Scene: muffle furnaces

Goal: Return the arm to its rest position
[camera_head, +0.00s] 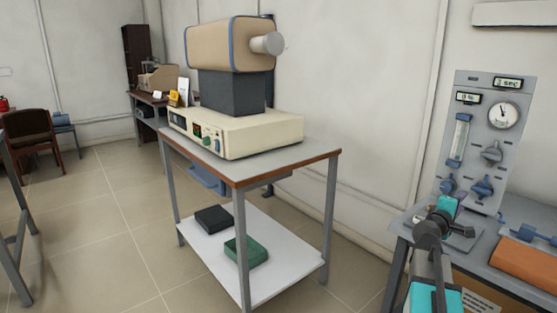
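My arm shows at the lower right, with teal and dark grey links that rise from the bottom edge to a bent joint. Its upper part appears in front of the side table and below the gauge panel. I cannot make out my gripper's fingers there, nor anything held in them. From this view I cannot tell whether the arm touches the table behind it.
A grey side table (510,278) with an orange-brown item (528,262) and a gauge panel (485,135) stands at right. A metal-legged table (312,148) in the middle bears a tan furnace (228,45). Tiled floor (110,235) is open at left.

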